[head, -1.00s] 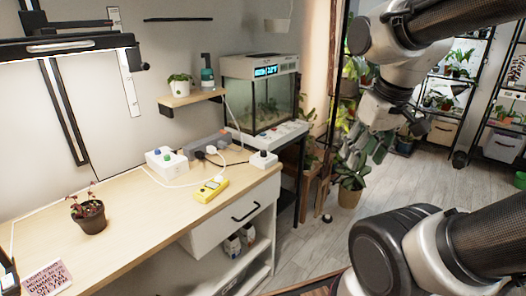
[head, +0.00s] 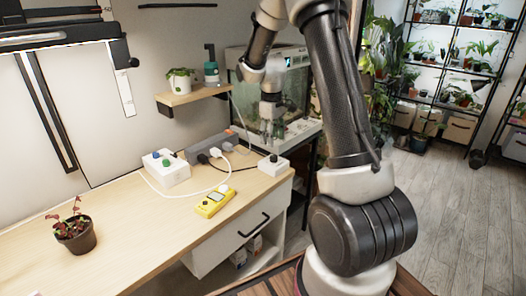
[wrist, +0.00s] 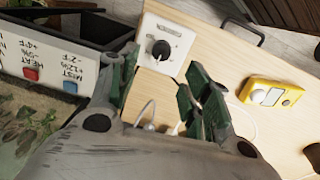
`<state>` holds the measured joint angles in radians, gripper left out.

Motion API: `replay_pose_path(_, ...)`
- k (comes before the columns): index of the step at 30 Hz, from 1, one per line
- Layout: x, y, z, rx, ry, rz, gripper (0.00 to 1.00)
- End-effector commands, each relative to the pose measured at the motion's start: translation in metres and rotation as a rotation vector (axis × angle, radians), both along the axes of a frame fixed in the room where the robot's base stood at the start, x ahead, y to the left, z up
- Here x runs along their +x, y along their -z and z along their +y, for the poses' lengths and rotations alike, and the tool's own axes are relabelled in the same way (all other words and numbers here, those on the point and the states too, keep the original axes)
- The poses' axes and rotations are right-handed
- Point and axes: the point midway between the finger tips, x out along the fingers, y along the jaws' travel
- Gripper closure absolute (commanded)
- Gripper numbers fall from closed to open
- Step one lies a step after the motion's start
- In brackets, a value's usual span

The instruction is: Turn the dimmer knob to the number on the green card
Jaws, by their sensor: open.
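The dimmer is a white box (head: 273,167) at the right end of the wooden desk, with a round black knob (head: 273,157) on top. In the wrist view the black knob (wrist: 160,50) sits on a white plate (wrist: 171,37) with small markings, too small to read. My gripper (head: 271,141) points down just above the box. In the wrist view my gripper (wrist: 162,78) has its green-padded fingers spread, with the knob beyond the tips, roughly between them. It appears apart from the knob. I see no green card in either current view.
A white box with coloured knobs (head: 165,168), a grey power strip (head: 200,150) with plugs and cables, and a yellow meter (head: 212,203) lie nearby. An aquarium (head: 303,85) stands behind. A panel with red and blue buttons (wrist: 52,62) is close on the wrist view's left.

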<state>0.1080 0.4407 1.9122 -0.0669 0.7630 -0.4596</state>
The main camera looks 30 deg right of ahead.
Motion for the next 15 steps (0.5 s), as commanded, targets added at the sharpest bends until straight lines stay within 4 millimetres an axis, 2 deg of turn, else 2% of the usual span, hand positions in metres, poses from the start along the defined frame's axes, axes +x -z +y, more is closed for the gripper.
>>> replay_pose_path(15, 0.0, 0.07, -0.003, 0.0, -0.015, 0.002, 0.51)
